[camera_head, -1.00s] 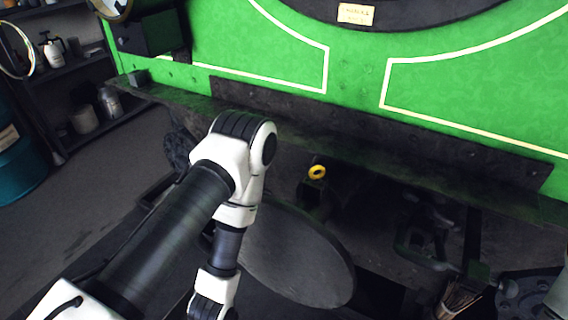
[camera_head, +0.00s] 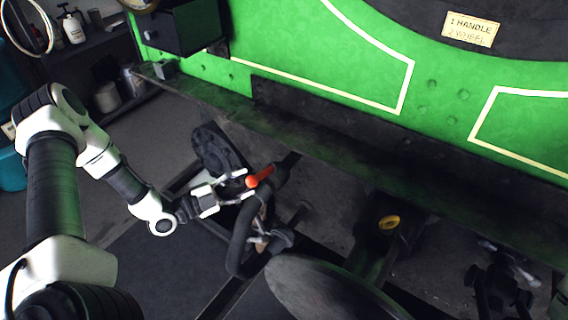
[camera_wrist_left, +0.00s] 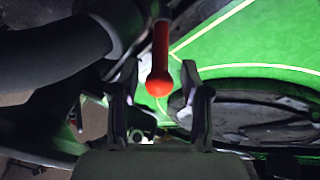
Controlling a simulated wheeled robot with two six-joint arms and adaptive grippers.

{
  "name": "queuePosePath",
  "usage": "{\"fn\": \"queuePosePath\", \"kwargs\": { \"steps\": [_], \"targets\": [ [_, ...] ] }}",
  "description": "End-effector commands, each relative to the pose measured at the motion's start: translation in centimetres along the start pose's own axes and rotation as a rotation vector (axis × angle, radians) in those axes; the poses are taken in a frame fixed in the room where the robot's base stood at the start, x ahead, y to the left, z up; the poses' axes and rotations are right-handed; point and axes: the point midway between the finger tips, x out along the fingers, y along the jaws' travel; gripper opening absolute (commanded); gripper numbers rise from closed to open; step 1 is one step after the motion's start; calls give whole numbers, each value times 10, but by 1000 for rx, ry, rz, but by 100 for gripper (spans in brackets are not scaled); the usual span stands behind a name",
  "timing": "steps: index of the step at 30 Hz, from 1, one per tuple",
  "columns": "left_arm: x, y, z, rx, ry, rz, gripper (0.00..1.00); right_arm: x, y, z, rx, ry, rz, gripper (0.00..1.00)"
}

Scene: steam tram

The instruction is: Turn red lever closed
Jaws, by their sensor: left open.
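The red lever (camera_head: 260,177) sticks out from a dark pipe fitting below the green tram body's front ledge. In the left wrist view the red lever (camera_wrist_left: 159,62) hangs down with its rounded end between the fingers. My left gripper (camera_head: 244,186) is open, with one finger on each side of the lever's end. In the left wrist view the open left gripper (camera_wrist_left: 155,95) shows gaps beside the lever. Whether a finger touches it, I cannot tell. My right gripper is not in view.
A curved black hose (camera_head: 240,237) hangs just below the left gripper. A round buffer plate (camera_head: 325,290) stands at the lower middle, with a yellow ring (camera_head: 389,222) beyond it. The dark ledge (camera_head: 330,145) runs above. Shelves with bottles stand at the far left.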

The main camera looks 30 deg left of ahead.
Motion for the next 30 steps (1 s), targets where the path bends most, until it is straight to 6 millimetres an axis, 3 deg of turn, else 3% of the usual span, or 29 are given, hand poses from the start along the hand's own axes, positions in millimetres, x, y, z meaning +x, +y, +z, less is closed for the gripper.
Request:
{"fn": "queuePosePath", "kwargs": {
  "steps": [12,22,26,30],
  "targets": [
    [67,3,0,0,1,7,47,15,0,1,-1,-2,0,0],
    [74,2,0,-3,-1,3,47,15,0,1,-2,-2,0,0],
    [74,2,0,-3,-1,4,1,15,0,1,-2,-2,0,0],
    [74,2,0,-3,-1,3,0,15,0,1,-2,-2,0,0]
  ]
}}
